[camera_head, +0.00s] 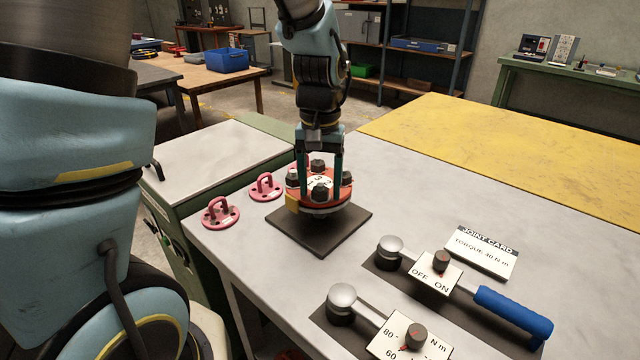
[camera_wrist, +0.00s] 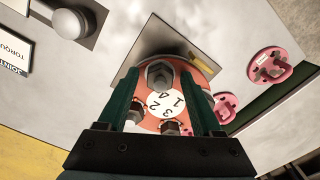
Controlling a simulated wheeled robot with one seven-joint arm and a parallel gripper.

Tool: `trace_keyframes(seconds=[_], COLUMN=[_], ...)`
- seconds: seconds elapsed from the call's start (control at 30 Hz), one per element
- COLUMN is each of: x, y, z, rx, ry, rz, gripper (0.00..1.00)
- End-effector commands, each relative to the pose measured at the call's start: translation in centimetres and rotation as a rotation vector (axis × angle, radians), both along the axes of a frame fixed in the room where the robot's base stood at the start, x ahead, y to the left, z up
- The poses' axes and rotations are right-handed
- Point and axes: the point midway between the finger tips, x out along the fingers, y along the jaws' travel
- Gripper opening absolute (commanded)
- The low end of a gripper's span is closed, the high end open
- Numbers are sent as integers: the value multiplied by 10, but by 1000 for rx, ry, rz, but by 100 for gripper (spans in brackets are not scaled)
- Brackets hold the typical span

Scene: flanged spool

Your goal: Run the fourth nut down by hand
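The flanged spool has a red-orange top flange (camera_head: 318,203) with a white numbered disc at its centre. Dark hex nuts on studs stand around it: a front nut (camera_head: 320,190), a left nut (camera_head: 292,179), a right nut (camera_head: 346,178) and a back one. My gripper (camera_head: 320,200) points down over the flange, its green fingers spread apart. In the wrist view a nut (camera_wrist: 160,75) shows between and beyond the fingertips, with gaps at both sides. Other nuts (camera_wrist: 170,128) sit nearer the palm, partly hidden. I cannot tell how far down each nut sits.
The spool stands on a dark square plate (camera_head: 350,235). Pink eye fittings (camera_head: 221,213) lie left of it. The table behind right is clear.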

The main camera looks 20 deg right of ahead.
Motion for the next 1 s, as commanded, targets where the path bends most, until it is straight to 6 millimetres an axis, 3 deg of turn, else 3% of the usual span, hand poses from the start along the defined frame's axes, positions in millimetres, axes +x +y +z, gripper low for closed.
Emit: trace_keyframes(seconds=[0.37, 0.8, 1.0], x=[1, 1, 1], y=[-1, 0, 0], z=[8, 86, 105], rx=[-3, -3, -1], ry=[-3, -4, -2], rz=[1, 1, 1], gripper=[70, 70, 70])
